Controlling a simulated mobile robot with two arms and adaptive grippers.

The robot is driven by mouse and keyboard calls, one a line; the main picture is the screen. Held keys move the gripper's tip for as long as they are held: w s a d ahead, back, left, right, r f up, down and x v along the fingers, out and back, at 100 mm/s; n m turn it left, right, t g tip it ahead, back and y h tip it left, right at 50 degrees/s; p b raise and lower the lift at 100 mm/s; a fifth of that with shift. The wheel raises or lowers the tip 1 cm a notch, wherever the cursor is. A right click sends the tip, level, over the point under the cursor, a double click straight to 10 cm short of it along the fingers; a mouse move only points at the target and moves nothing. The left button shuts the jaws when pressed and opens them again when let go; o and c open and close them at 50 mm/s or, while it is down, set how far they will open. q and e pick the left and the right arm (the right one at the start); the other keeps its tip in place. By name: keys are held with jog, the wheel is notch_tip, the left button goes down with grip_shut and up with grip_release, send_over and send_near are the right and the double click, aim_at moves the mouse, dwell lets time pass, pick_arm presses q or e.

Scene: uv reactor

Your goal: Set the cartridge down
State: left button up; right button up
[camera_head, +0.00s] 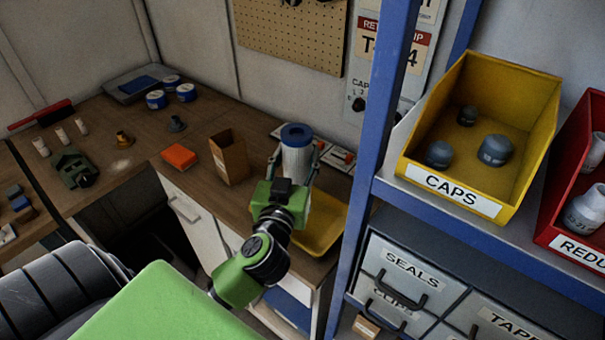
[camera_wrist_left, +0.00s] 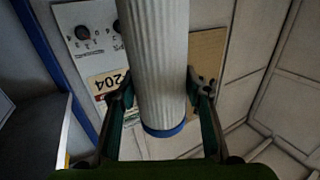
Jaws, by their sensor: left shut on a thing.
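The cartridge (camera_head: 297,158) is a white ribbed cylinder with a blue ring-shaped cap on top, held roughly upright. My left gripper (camera_head: 295,168) is shut around its sides, over the right part of the wooden bench. In the left wrist view the cartridge (camera_wrist_left: 158,50) runs between the two fingers of the gripper (camera_wrist_left: 158,90), its blue end towards the picture's bottom. Its lower end is hidden behind my gripper in the head view, so I cannot tell whether it touches anything. My right gripper is not in view.
A yellow tray (camera_head: 328,229) lies at the bench's right end. An open brown box (camera_head: 231,172) and an orange box (camera_head: 179,156) stand left of the cartridge. A blue shelf post (camera_head: 377,120) rises close on the right, beside the yellow CAPS bin (camera_head: 420,152).

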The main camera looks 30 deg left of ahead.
pick_arm(q)
jog(key=shift+w+f, duration=0.6)
jog(key=shift+f, duration=0.05)
jog(key=shift+w+d+f+b, duration=0.15)
jog(key=shift+f+b, duration=0.15)
jog(key=shift+f, duration=0.7)
jog(key=shift+w+a+f+b, duration=0.15)
jog(key=shift+f+b, duration=0.1)
jog(key=shift+f, duration=0.7)
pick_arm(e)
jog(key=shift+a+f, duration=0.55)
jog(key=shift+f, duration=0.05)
pick_arm(q)
jog(key=o, duration=1.7)
jog(key=shift+d+f, duration=0.1)
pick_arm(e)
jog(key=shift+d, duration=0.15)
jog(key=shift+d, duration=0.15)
